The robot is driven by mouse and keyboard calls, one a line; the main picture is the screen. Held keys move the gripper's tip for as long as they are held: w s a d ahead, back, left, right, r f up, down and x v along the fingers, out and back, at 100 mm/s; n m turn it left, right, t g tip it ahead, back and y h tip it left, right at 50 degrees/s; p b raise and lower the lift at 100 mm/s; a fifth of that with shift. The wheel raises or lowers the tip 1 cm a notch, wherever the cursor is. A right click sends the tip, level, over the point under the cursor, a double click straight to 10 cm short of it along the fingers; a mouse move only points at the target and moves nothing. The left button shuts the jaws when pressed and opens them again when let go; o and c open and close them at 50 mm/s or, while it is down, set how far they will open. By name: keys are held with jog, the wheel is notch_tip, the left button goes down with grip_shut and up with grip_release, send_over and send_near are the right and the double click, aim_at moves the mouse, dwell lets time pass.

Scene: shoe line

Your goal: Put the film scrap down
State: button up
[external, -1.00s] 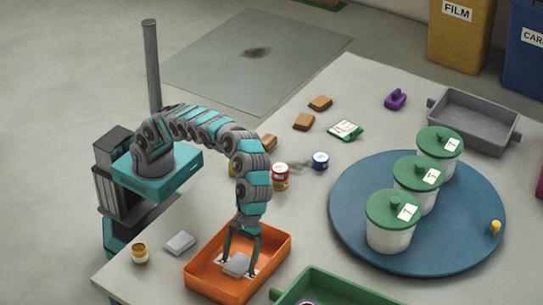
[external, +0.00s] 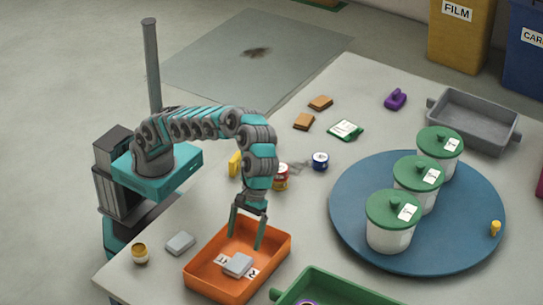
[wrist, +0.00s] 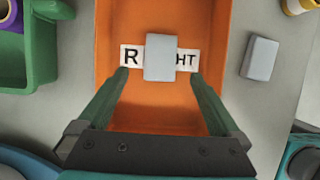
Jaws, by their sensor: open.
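A pale grey block (external: 238,264), which looks like the film scrap, lies in the orange tray (external: 272,270) across a white label. In the wrist view the block (wrist: 167,57) covers the middle of the label, leaving "R" and "HT" showing. My gripper (external: 246,240) is open and empty above the tray, its fingertips raised clear of the block. In the wrist view my gripper's fingers (wrist: 162,76) stand spread apart, just below the block in the picture.
A green tray (external: 340,290) is close on the right. A blue turntable (external: 455,245) holds green-lidded tubs (external: 392,235). Cans (external: 320,161) stand behind my arm.

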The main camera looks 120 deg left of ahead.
jog(key=s+a+r+m+y, duration=0.25)
jog(key=s+a+m, duration=0.45)
jog(key=s+a, duration=1.15)
jog(key=s+a+f+m, duration=0.3)
jog(key=s+a, duration=0.1)
jog(key=s, duration=0.6)
jog(key=s+a+f+m+g+y, duration=0.1)
jog(key=s+a+f+m, duration=0.3)
jog(key=s, duration=0.6)
jog(key=s+a+f+m+y, duration=0.1)
jog(key=s+a+f+m, duration=0.2)
jog(key=s, duration=0.8)
jog(key=shift+a+f+m+g, duration=0.2)
jog(key=shift+a+m+g, duration=0.25)
jog(key=shift+a, duration=0.5)
